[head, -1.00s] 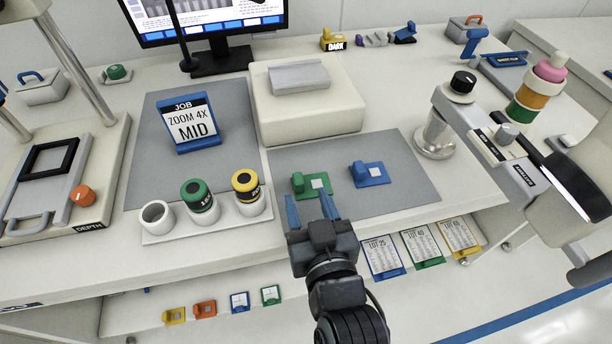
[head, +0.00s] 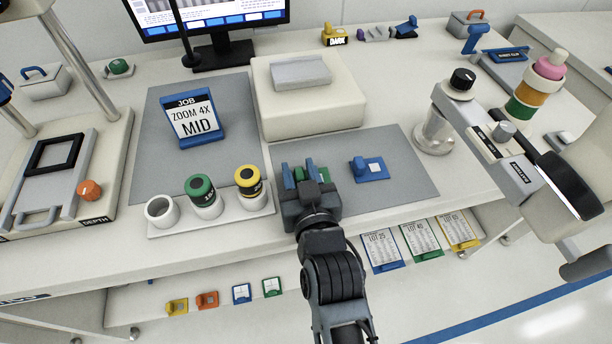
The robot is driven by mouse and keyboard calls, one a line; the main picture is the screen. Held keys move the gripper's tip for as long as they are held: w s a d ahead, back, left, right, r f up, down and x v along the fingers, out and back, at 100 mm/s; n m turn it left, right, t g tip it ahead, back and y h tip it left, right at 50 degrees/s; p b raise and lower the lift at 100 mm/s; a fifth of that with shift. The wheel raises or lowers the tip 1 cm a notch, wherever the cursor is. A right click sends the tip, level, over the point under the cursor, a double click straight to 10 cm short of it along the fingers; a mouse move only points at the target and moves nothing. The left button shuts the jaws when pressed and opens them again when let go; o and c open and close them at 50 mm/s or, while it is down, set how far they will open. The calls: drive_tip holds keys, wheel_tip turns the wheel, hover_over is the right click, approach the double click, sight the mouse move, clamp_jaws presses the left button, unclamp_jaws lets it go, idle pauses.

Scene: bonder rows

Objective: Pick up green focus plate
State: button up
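The green focus plate (head: 299,174) lies on the grey mat at the front of the bench. My gripper (head: 299,176) is down over it from the front, with a blue finger on each side of its raised green block. The gripper's body hides much of the plate. I cannot tell whether the fingers touch the block. The plate shows no clear lift from the mat. A similar blue plate (head: 369,169) lies to the right on the same mat, apart from my gripper.
A white holder (head: 160,229) with an empty cup and two capped cylinders, green and yellow, stands close left of my gripper. A cream box (head: 306,105) stands behind. A job sign (head: 193,117) reads ZOOM 4X MID. A microscope-like arm (head: 500,150) stands at right.

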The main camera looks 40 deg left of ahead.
clamp_jaws()
drive_tip(key=shift+r, duration=0.15)
